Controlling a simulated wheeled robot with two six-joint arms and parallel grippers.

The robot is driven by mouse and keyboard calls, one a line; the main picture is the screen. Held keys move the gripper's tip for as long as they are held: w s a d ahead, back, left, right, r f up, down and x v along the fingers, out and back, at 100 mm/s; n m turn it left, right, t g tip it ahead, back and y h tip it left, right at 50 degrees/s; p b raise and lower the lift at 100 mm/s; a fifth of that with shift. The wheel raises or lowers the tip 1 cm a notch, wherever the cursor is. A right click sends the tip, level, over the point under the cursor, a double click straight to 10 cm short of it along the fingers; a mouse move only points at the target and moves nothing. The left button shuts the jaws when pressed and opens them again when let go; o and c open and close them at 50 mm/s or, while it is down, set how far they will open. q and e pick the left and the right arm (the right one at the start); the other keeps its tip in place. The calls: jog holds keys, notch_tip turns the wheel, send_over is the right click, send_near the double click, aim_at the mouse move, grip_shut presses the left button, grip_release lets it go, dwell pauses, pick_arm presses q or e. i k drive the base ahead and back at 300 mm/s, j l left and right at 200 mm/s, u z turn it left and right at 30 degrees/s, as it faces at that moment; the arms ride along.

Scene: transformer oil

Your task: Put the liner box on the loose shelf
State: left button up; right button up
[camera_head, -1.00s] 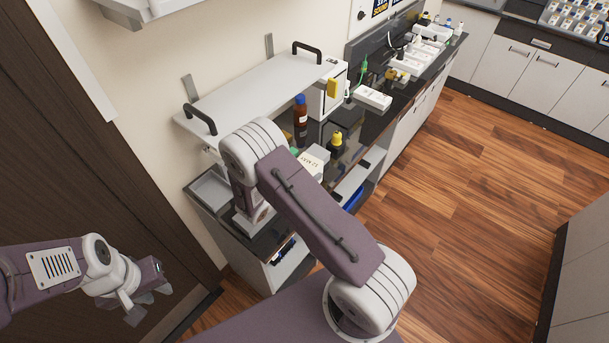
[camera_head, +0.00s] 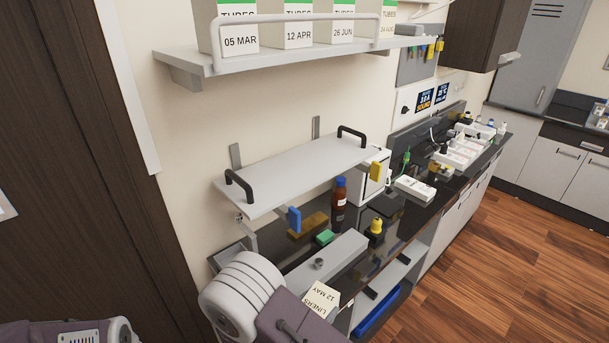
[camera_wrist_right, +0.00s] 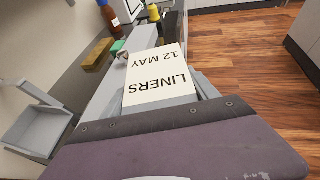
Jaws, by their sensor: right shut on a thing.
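The liner box (camera_head: 322,298) is white, with a "LINERS 12 MAY" label. My right gripper (camera_wrist_right: 165,88) is shut on it, with the jaws at its two sides in the right wrist view; the label reads upside down there. In the head view, my right arm's links hide most of this gripper. The box is in front of the counter and lower in the picture than the loose shelf. The loose shelf (camera_head: 290,172) is a pale grey board with a black handle at each end, and its top is empty. My left gripper is out of view.
A fixed shelf (camera_head: 190,62) with a rail and several TUBES boxes hangs above the loose shelf. A brown bottle (camera_head: 339,194) and a green block (camera_head: 325,237) stand below, on the counter.

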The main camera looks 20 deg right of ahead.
aim_at(296, 166)
jog(key=l+u, duration=0.2)
jog(key=l, duration=0.25)
jog(key=l+u, duration=0.2)
jog(key=l, duration=0.3)
jog(key=l+u, duration=0.15)
jog(key=l, duration=0.3)
jog(key=l+u, duration=0.2)
jog(key=l, duration=0.25)
jog(key=k+l+u, duration=0.2)
jog(key=l, duration=0.25)
jog(key=k+l+u, duration=0.2)
jog(key=l, duration=0.2)
jog(key=i+l, duration=0.05)
jog(key=i, duration=0.05)
